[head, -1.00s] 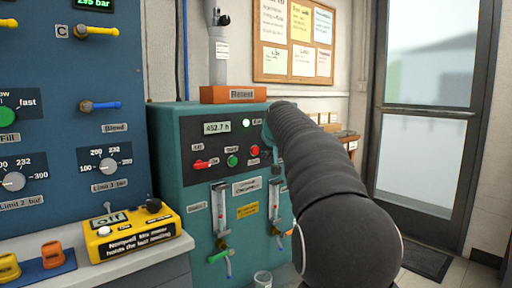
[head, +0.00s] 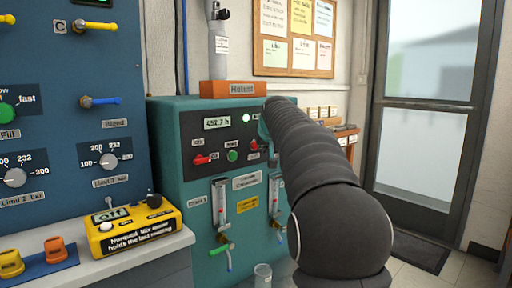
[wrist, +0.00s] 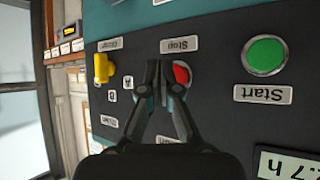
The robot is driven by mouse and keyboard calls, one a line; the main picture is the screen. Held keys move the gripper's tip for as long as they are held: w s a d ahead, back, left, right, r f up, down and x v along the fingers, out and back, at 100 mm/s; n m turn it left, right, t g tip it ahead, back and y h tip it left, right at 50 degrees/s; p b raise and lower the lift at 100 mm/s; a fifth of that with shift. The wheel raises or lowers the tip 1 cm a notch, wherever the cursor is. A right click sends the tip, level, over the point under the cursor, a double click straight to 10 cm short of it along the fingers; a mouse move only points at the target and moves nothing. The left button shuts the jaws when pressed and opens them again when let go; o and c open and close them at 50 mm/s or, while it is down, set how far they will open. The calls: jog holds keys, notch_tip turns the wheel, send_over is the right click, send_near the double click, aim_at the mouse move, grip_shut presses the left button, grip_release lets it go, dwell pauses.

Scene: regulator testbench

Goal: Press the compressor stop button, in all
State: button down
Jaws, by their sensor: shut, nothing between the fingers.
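The red stop button (wrist: 181,74) is on the dark panel of the teal compressor cabinet (head: 166,150), under a label reading Stop (wrist: 180,45) in the upside-down wrist view. It is also partly visible in the head view (head: 254,146), beside my arm. My gripper (wrist: 154,68) is shut and empty. In the wrist view its fingertips overlap the left edge of the red button. I cannot tell whether they touch it. The green start button (wrist: 266,55) lies to the right in the wrist view, and left of the red one in the head view (head: 232,156).
A yellow knob (wrist: 103,68) is left of my fingers in the wrist view. A red switch (head: 202,160) and an hour display (head: 217,123) are on the same panel. A glass door (head: 425,130) is at right.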

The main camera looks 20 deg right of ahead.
jog(key=shift+w, duration=0.15)
dwell(0.6)
jog(key=shift+w+a+p, duration=0.1)
jog(key=shift+w+p, duration=0.2)
jog(key=shift+p, duration=0.1)
jog(key=shift+w+a, duration=0.15)
jog(key=shift+w, duration=0.3)
dwell(0.7)
jog(key=shift+s, duration=0.1)
jog(key=shift+s+d+b, duration=0.25)
jog(key=shift+s+b, duration=0.05)
jog(key=shift+s, duration=0.5)
jog(key=s+b, duration=0.1)
jog(key=s+d, duration=0.1)
jog(key=s, duration=0.1)
jog(key=s+b, duration=0.1)
jog(key=shift+s+d+b, duration=0.3)
jog(key=shift+s, duration=0.05)
dwell(0.3)
dwell(0.6)
